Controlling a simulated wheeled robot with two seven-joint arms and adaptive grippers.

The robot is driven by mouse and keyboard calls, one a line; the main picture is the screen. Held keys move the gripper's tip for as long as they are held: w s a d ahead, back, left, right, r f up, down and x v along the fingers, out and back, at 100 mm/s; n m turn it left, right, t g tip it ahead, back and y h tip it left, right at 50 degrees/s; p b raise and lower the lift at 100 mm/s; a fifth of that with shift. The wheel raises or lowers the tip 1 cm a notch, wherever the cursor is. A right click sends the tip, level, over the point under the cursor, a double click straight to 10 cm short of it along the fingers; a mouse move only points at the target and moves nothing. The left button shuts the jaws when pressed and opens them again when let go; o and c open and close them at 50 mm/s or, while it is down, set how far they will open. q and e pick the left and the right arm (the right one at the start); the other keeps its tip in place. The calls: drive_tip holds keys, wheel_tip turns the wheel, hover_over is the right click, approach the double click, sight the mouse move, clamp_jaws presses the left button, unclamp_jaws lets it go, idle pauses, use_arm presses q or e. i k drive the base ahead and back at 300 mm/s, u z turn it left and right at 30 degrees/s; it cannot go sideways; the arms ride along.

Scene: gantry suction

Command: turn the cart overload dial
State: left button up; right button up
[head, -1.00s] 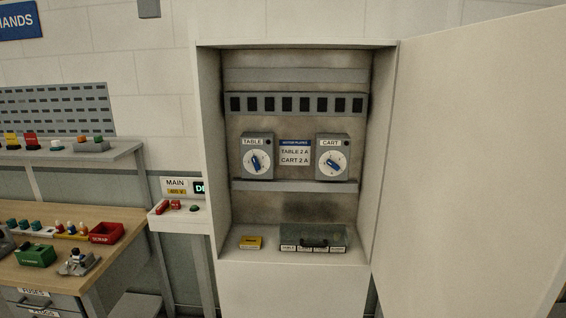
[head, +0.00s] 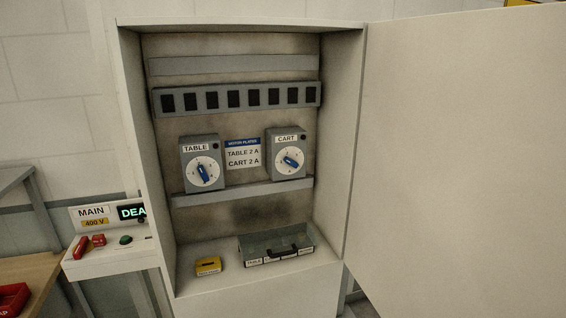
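The cart overload dial (head: 291,161) is a white round face with a blue pointer knob on a grey box labelled CART, at the right inside the open cabinet. Its blue knob lies tilted, close to horizontal. A similar TABLE dial (head: 204,174) sits to its left, its blue knob nearer to upright. Between them a motor plates sign (head: 243,154) reads TABLE 2 A and CART 2 A. Neither of my grippers shows in the head view.
The cabinet door (head: 450,150) stands open at the right. A clear box with a black handle (head: 275,245) and a yellow block (head: 208,266) rest on the cabinet floor. A MAIN 400 V panel (head: 105,245) with red and green controls is at the left.

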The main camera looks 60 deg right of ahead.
sight(288, 160)
drive_tip(key=z, duration=0.4)
drive_tip(key=i, duration=0.9)
drive_tip(key=z, duration=0.65)
